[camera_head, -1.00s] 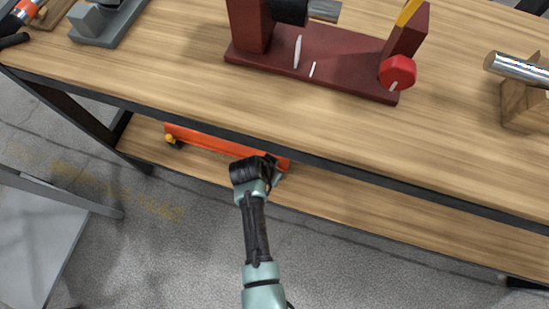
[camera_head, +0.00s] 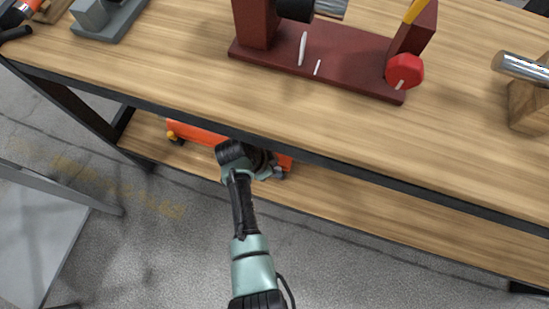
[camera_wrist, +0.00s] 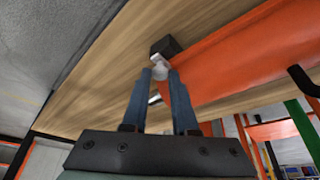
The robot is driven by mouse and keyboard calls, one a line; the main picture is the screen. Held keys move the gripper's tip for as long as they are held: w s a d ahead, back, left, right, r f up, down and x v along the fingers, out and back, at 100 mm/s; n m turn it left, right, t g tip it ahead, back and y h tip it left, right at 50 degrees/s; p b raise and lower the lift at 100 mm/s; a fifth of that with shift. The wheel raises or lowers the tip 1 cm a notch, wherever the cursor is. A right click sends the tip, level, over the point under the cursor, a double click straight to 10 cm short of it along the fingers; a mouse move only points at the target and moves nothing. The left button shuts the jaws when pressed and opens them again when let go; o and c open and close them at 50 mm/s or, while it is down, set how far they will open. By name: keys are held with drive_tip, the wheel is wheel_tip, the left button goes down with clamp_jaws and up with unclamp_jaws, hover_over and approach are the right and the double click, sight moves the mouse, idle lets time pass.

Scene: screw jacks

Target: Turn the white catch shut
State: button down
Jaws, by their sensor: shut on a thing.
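The orange body (camera_head: 195,134) lies on the lower shelf, partly hidden by the table edge and my arm. In the wrist view the orange body (camera_wrist: 240,60) fills the upper right, with a black block (camera_wrist: 167,46) at its end. A small whitish catch (camera_wrist: 160,71) sits just below that block. My gripper (camera_wrist: 159,77) has its two blue fingers on either side of the catch and is shut on it. In the head view my wrist hides the fingers and the catch.
The tabletop edge (camera_head: 330,171) overhangs the lower shelf (camera_head: 400,212). On the table stand a dark red stand (camera_head: 340,68) with a red knob (camera_head: 404,71), a grey fixture (camera_head: 108,18) and a metal rod (camera_head: 522,67) on a wooden block. The shelf is clear to the right.

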drive_tip(key=shift+f, duration=0.1)
drive_tip(key=c, duration=1)
unclamp_jaws()
drive_tip(key=p+v, duration=0.3)
drive_tip(key=v, duration=0.3)
drive_tip(key=s+a, duration=0.1)
drive_tip(key=a, duration=0.2)
drive_tip(key=s+a, duration=0.2)
drive_tip(key=a, duration=0.2)
drive_tip(key=s+a+p, duration=0.1)
drive_tip(key=s+a, duration=0.1)
drive_tip(key=a, duration=0.1)
drive_tip(key=shift+a+f, duration=0.2)
drive_tip(key=shift+f, duration=0.2)
